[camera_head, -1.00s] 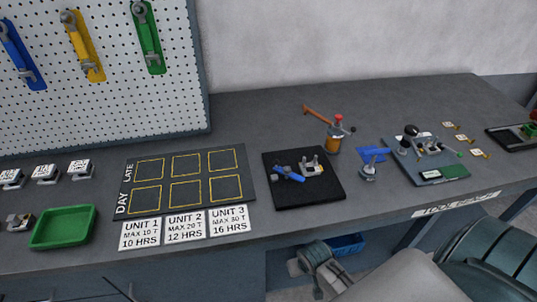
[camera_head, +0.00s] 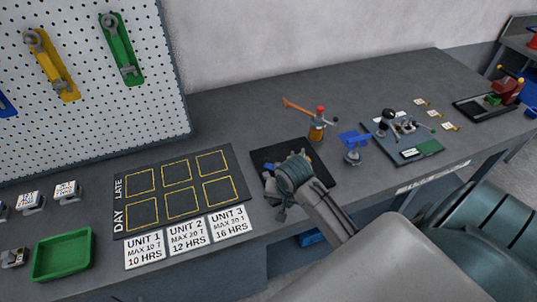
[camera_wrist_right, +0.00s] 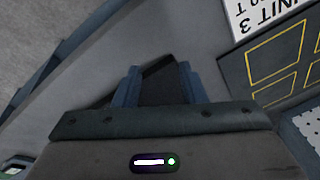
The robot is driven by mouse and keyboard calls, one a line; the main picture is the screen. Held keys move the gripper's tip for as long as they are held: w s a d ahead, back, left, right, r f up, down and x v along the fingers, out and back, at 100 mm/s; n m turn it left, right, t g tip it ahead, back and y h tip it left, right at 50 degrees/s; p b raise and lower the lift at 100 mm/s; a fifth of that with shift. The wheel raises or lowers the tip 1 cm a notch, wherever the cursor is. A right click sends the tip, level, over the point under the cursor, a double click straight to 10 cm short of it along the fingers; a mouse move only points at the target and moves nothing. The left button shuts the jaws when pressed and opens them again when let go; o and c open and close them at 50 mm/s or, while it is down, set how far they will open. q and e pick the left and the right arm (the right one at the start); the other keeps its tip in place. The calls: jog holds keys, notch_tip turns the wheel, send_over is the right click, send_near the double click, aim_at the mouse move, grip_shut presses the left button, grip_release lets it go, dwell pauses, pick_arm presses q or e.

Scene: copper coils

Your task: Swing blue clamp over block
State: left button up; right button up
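The black mat (camera_head: 322,178) lies on the bench right of the day board. My right gripper (camera_head: 279,197) is in front of it, and with its wrist it covers most of the mat. The blue clamp and the block on the mat are hidden behind my arm in the head view. In the right wrist view the two blue fingers of my right gripper (camera_wrist_right: 158,84) stand apart with nothing between them. A dark patch shows beyond the fingers, and neither clamp nor block can be made out there. My left gripper is not in view.
A post with an orange lever (camera_head: 317,128) stands behind the mat. A blue-topped fixture (camera_head: 353,148) and a grey plate with clamps (camera_head: 380,128) stand to its right. The day board (camera_head: 243,188) and a green tray (camera_head: 90,258) lie left. Bare bench shows behind the day board.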

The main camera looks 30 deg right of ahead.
jog(key=w+d+r+m, duration=0.2)
jog(key=w+r+m, duration=0.3)
jog(key=w+r, duration=0.25)
jog(key=m, duration=0.5)
send_near(267, 159)
jog(key=f+b, duration=0.1)
jog(key=b, duration=0.1)
jog(key=w+f+b, duration=0.1)
jog(key=f+b, duration=0.1)
jog(key=b, duration=0.1)
jog(key=shift+w+d+f+g, duration=0.1)
jog(key=shift+w+f+g, duration=0.05)
jog(key=shift+f+g, duration=0.15)
jog(key=shift+w+f+b, duration=0.25)
jog(key=shift+f+b, duration=0.2)
jog(key=shift+f, duration=0.75)
jog(key=shift+w+f, duration=0.15)
jog(key=shift+f, duration=0.2)
jog(key=shift+w+f+p, duration=0.1)
jog(key=shift+f+p, duration=0.2)
jog(key=shift+f, duration=0.35)
jog(key=shift+n, duration=0.3)
grip_shut()
